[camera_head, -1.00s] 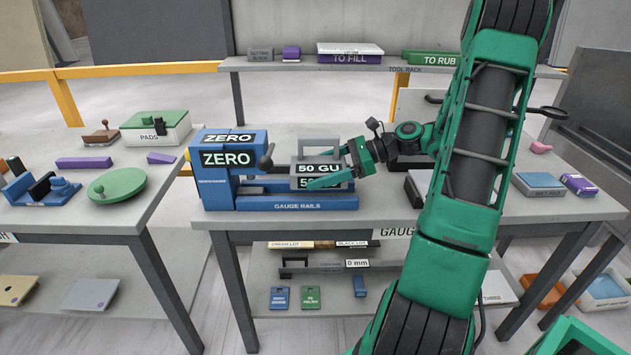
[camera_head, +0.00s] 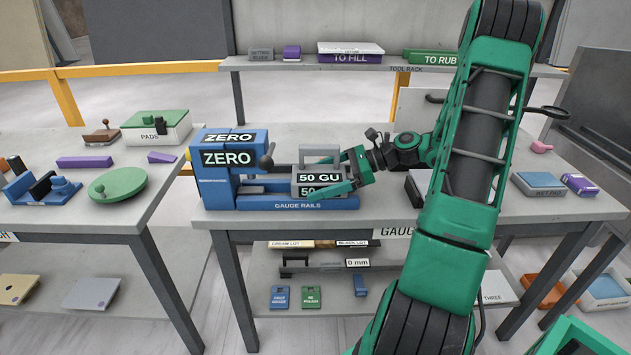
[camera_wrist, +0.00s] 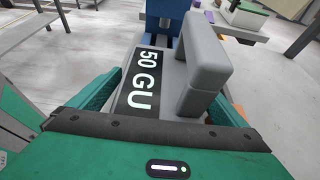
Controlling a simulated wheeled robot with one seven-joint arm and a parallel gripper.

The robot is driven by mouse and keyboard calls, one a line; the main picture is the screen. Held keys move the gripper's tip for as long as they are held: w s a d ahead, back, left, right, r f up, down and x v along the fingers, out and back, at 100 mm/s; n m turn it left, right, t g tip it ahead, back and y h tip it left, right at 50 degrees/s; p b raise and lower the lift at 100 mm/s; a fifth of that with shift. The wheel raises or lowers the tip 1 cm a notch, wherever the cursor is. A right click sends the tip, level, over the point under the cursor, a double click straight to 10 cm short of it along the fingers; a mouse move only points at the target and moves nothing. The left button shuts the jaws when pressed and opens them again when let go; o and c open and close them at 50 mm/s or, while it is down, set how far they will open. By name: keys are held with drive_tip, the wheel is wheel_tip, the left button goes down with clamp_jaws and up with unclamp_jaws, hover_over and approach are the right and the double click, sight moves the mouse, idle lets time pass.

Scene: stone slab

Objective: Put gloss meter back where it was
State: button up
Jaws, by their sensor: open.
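The gloss meter (camera_head: 307,178) is a grey box with a bar handle on top and black "50 GU" labels. It stands upright on the blue gauge rails (camera_head: 290,203), just right of the blue "ZERO" block (camera_head: 222,159). My gripper (camera_head: 338,176) is at its right end, with the near finger low along its front side. In the wrist view, the meter (camera_wrist: 170,72) lies between the two green fingers of my gripper (camera_wrist: 170,92), which are open. The handle and the near finger hide part of the meter, so exact finger contact cannot be told.
A dark lever knob (camera_head: 267,162) stands left of the meter. A dark block (camera_head: 413,190) lies right of the rails. The tool rack (camera_head: 300,65) runs behind the bench (camera_head: 450,222). Left of it, another table (camera_head: 65,222) stands across a gap.

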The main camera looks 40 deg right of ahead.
drive_tip(key=v, duration=1.2)
drive_tip(key=shift+s, duration=0.1)
